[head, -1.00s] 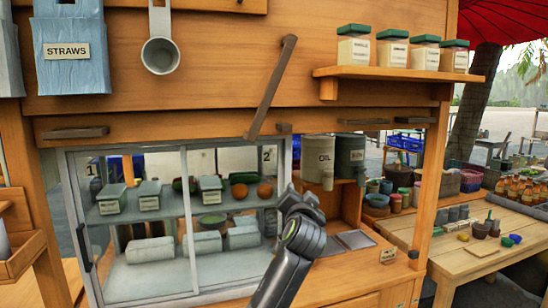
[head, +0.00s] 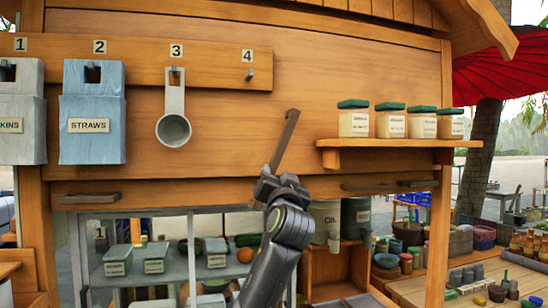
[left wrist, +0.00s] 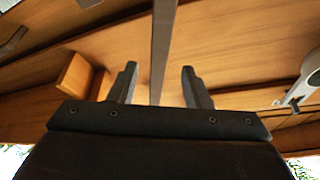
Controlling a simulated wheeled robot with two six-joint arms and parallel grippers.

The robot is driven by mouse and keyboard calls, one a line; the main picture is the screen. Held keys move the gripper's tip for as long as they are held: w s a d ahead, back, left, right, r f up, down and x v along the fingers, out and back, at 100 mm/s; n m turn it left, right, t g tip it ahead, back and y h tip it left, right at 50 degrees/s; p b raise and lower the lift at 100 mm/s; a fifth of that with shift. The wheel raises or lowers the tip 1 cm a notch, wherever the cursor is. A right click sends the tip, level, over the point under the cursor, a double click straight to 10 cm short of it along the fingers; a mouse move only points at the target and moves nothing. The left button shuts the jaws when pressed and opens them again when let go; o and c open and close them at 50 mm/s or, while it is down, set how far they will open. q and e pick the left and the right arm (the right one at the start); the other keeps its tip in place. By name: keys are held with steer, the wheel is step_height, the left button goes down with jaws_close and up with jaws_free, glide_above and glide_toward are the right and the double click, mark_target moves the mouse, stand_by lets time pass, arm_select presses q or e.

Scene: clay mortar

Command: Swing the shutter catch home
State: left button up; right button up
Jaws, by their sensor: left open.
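The shutter catch (head: 284,142) is a long dark bar on the wooden shutter panel (head: 230,115). It leans, with its top end to the right and its lower end down to the left. My left gripper (head: 270,181) is at the lower part of the catch and hides its lower end in the head view. In the left wrist view the catch (left wrist: 163,40) runs between the two spread fingers (left wrist: 158,82), with a gap on each side. The gripper is open and I see no finger touching the bar. My right gripper is not in view.
A shelf with several jars (head: 400,143) juts out at the right. A scoop (head: 173,130) hangs on hook 3 and a straws box (head: 90,115) hangs further left. A glass case (head: 150,260) and canisters (head: 325,218) are below.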

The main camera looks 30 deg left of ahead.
mark_target(275, 166)
arm_select(q)
steer(key=p+x, duration=0.2)
steer(key=x, duration=0.4)
steer(key=shift+w+a+r, duration=0.15)
steer(key=shift+w+a, duration=0.05)
steer(key=shift+w+a+p, duration=0.2)
steer(key=shift+w+p, duration=0.1)
steer(key=shift+p, duration=0.05)
jaws_close()
